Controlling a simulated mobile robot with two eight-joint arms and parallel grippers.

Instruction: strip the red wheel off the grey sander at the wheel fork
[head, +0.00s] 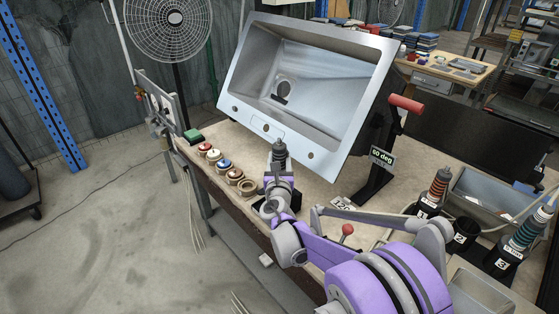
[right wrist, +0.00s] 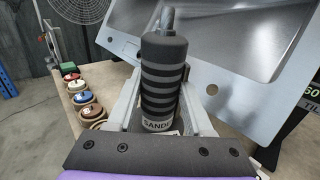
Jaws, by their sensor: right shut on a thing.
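My right gripper (head: 279,174) is shut on the grey sander (head: 279,153), in front of the tilted sink. In the right wrist view the sander (right wrist: 161,75) stands between the two fingers (right wrist: 160,118), dark with grey bands. A grey tip shows at its far end; I see no red wheel on it. My left gripper is not in view.
The steel sink (head: 305,85) is tilted on a black stand with a red handle (head: 406,104) and a "60 deg" sign (head: 381,157). A green block (head: 193,135) lies by the cups. Red-banded (head: 437,187) and teal-banded (head: 530,227) tools stand in holders at right.

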